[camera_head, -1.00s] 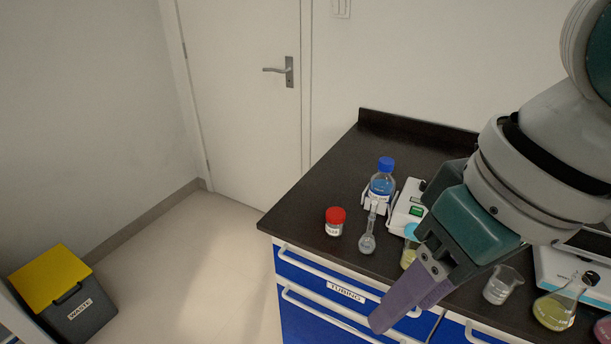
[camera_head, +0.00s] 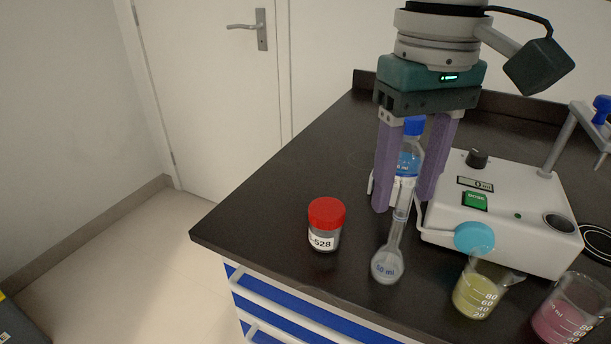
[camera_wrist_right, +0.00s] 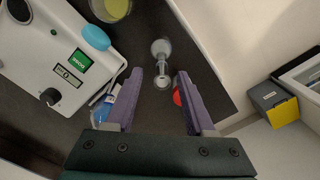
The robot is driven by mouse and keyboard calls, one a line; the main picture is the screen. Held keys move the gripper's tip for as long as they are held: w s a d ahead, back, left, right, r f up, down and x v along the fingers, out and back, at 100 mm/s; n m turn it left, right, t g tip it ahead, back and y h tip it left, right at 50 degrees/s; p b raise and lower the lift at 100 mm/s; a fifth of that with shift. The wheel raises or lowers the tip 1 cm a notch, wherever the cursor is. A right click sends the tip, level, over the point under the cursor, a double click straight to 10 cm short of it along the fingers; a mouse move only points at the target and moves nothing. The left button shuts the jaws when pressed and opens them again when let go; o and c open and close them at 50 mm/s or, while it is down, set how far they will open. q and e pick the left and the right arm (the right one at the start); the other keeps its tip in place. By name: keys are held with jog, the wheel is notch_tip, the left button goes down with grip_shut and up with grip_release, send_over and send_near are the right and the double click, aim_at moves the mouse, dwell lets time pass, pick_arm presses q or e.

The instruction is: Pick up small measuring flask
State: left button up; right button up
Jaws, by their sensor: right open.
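The small measuring flask (camera_head: 388,262) is clear glass with a round bulb marked 50 ml and a long narrow neck. It stands near the front edge of the dark counter. My right gripper (camera_head: 404,205) is open with two purple fingers pointing down, behind and above the flask in the head view. In the right wrist view the flask (camera_wrist_right: 161,62) lies ahead, between the lines of the open right gripper's fingers (camera_wrist_right: 158,75), with nothing held. My left gripper is not in view.
A red-capped jar (camera_head: 326,222) stands just left of the flask. A blue-capped bottle (camera_head: 411,150) is behind the fingers. A white device (camera_head: 500,212) with a cyan disc is to the right. Beakers of yellow (camera_head: 475,293) and pink liquid (camera_head: 566,318) stand at the front right.

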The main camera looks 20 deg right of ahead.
aim_at(393, 242)
jog(key=f, duration=0.2)
jog(key=f+b, duration=0.1)
jog(key=f, duration=0.2)
jog(key=shift+s+a+f, duration=0.1)
jog(key=shift+s+f, duration=0.1)
jog(key=shift+f, duration=0.1)
grip_shut()
dwell(0.3)
